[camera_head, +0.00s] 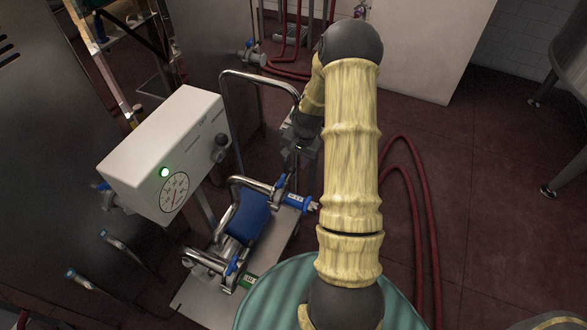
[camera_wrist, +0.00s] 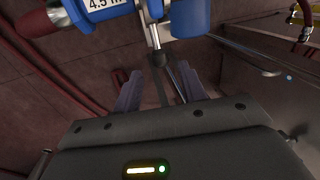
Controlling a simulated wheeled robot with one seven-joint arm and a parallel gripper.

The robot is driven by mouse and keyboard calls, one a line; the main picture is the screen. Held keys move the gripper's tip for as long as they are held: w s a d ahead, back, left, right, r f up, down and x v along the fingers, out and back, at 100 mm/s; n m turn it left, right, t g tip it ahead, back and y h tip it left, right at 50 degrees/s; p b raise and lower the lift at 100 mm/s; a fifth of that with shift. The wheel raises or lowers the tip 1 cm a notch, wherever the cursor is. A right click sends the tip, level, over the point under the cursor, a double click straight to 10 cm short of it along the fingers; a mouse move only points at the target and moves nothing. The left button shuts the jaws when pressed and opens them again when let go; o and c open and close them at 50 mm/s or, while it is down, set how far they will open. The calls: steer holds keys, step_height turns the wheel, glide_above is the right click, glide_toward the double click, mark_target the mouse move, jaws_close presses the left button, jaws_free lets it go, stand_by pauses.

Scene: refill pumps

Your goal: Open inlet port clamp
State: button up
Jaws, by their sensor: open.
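My gripper (camera_wrist: 157,82) is open, its two fingers pointing up in the wrist view. A thin metal clamp rod with a dark end (camera_wrist: 158,58) stands in line with the gap between the fingers; I cannot tell whether it touches them. The rod leads up to a blue port fitting with a white label (camera_wrist: 101,6), partly cut off by the frame edge. In the head view, a blue labelled fitting (camera_head: 297,202) sits on the pump's upper pipe, just below my gripper (camera_head: 297,153). I cannot read which port is the inlet.
The pump's blue body (camera_head: 250,215) stands on a metal base plate beside a white control box (camera_head: 165,150) with a gauge and green light. A bent metal handle rail (camera_head: 262,80) rises behind. Red hoses (camera_head: 412,200) lie on the floor to the right.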

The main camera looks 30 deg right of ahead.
mark_target(293, 169)
steer(key=f, duration=0.3)
steer(key=w+f, duration=0.1)
steer(key=f, duration=0.1)
steer(key=shift+a+f, duration=0.25)
steer(key=shift+a, duration=0.1)
steer(key=shift+s, duration=0.1)
jaws_close()
